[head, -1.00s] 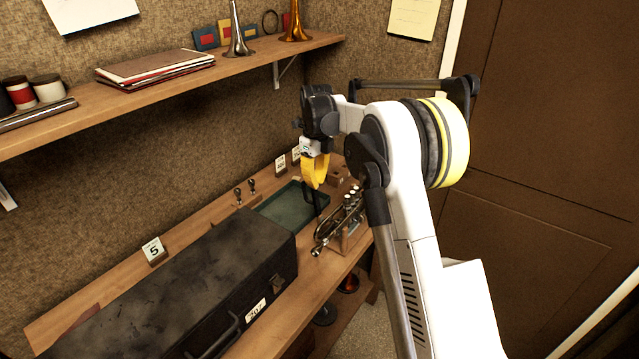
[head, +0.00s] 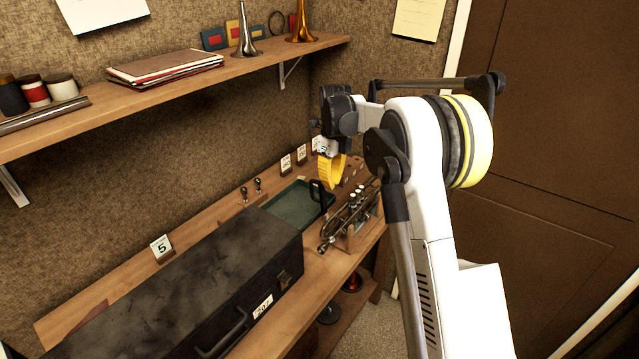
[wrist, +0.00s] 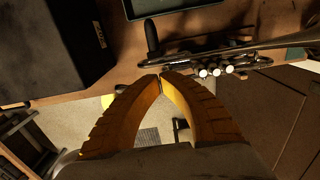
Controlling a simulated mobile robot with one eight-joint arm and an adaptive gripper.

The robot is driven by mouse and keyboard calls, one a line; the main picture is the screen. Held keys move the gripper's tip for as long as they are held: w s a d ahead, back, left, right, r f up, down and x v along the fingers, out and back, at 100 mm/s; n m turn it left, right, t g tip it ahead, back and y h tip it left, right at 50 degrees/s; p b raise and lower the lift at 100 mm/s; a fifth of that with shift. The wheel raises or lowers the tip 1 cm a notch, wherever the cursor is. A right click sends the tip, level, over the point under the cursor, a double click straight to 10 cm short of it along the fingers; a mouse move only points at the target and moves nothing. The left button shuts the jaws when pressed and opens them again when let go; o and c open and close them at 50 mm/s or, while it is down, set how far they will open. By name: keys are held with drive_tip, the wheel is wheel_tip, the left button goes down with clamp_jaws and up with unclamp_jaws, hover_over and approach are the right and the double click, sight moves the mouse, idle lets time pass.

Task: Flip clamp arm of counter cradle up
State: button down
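The brass instrument (head: 352,213) lies in a small wooden counter cradle (head: 352,240) at the right end of the counter. A dark upright bar, seemingly the cradle's clamp arm (head: 317,193), stands at the instrument's left, beside the green tray; it also shows in the wrist view (wrist: 151,36). Whether it is fully up I cannot tell. My gripper (head: 331,183) has yellow fingers and hangs above the cradle, close to the bar. In the wrist view its fingertips (wrist: 162,79) meet with nothing between them, apart from the bar in the picture.
A large black case (head: 190,285) fills the left counter. The green tray (head: 297,205) lies between case and cradle. A shelf (head: 190,88) with folders and horn bells hangs above on the wall. Several small cards stand along the counter's back edge. Floor shows beyond the counter's front edge.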

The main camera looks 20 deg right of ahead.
drive_tip(key=w+a+r+p, duration=0.1)
drive_tip(key=w+a+r, duration=0.2)
drive_tip(key=r, duration=0.5)
drive_tip(key=shift+w+r, duration=0.4)
drive_tip(key=shift+w, duration=0.05)
drive_tip(key=shift+a, duration=0.1)
